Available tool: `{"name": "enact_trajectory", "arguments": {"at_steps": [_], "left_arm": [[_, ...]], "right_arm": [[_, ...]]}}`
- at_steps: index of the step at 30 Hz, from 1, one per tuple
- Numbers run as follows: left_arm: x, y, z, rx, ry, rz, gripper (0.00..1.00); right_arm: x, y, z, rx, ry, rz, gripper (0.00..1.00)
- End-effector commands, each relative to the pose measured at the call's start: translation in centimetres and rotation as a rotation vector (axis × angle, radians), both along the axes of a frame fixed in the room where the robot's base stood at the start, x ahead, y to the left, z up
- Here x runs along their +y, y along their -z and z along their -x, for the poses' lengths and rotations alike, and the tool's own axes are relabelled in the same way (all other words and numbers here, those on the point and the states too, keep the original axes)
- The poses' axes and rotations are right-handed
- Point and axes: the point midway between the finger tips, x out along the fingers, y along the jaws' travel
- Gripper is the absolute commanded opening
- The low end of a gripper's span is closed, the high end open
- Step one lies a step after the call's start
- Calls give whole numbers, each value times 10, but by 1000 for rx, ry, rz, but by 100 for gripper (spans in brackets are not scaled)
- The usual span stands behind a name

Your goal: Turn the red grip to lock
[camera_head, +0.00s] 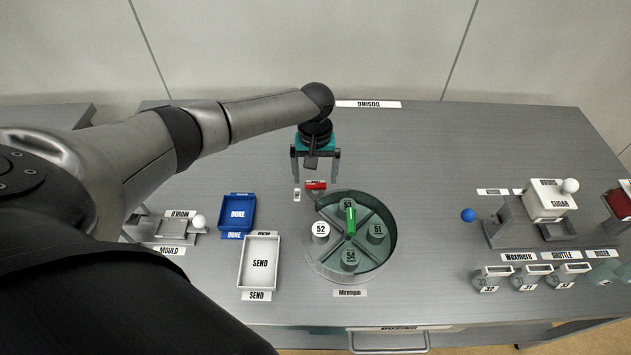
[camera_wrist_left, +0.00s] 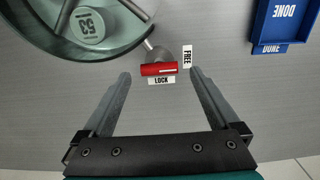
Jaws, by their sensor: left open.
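The red grip (camera_head: 316,185) sits at the far left edge of the round green carousel. In the left wrist view the red grip (camera_wrist_left: 158,69) lies lengthwise above the LOCK label (camera_wrist_left: 161,81), with the FREE label (camera_wrist_left: 187,56) just to its right. A metal stem joins it to the carousel side. My left gripper (camera_head: 316,170) is open and empty above the table, behind the red grip. In the left wrist view its fingers (camera_wrist_left: 160,75) stand apart on either side of the grip, not touching it. My right gripper does not show.
The carousel (camera_head: 390,256) holds several numbered pots and a green pointer. A blue DONE tray (camera_head: 250,213) and a white SEND tray (camera_head: 243,262) stand to its left. Glass jars (camera_head: 527,280) and a sugar box (camera_head: 545,200) stand at right. The back of the table is clear.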

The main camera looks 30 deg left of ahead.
Motion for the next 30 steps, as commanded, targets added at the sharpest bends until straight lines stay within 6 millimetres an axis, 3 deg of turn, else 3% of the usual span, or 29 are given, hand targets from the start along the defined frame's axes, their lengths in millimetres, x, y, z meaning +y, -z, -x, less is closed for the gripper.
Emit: {"name": "enact_trajectory", "arguments": {"at_steps": [6, 16, 30], "left_arm": [[0, 21, 0, 1, 1, 1, 95], [0, 23, 0, -1, 1, 1, 95], [0, 23, 0, -1, 1, 1, 42]], "right_arm": [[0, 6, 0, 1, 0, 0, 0], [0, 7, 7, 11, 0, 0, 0], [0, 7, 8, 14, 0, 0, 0]]}}
